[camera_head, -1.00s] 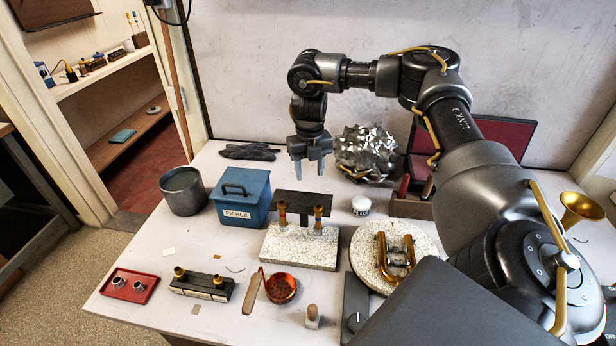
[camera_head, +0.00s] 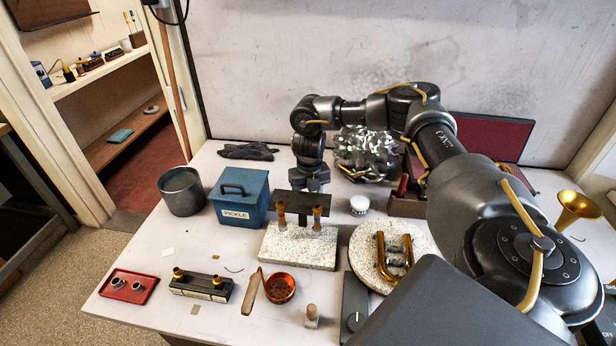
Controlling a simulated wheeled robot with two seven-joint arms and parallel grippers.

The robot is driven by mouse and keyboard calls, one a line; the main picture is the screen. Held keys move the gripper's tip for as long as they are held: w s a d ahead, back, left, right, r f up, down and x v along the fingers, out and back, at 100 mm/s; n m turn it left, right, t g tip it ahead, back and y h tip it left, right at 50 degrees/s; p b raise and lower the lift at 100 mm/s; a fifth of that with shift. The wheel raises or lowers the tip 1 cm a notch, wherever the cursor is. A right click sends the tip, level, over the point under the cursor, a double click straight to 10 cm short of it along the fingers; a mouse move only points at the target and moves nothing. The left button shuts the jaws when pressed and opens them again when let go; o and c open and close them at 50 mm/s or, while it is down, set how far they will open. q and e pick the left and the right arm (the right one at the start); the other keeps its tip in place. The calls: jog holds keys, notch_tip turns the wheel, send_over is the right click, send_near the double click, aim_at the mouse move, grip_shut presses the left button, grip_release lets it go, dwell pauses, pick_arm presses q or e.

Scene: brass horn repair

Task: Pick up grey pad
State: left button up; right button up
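I cannot pick out a grey pad for certain; the spot under my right gripper is partly hidden. My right gripper (camera_head: 311,182) points down, low behind the black plate (camera_head: 301,205) of the speckled block's stand. Its fingertips are partly covered by that plate, so I cannot see what is between them or whether they touch the table. A dark crumpled cloth or glove (camera_head: 248,151) lies at the back left of the gripper. My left gripper is not in view.
The blue PICKLE box (camera_head: 238,207) stands left of the gripper, beside a grey pot (camera_head: 181,190). A crumpled silvery heap (camera_head: 367,153) is close on the right. A white jar (camera_head: 358,205) and round speckled slab (camera_head: 365,250) stand nearer the front right.

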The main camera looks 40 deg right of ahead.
jog(key=shift+f, duration=0.15)
grip_shut()
notch_tip(320, 180, up, 10)
jog(key=shift+r, duration=0.1)
dwell(0.6)
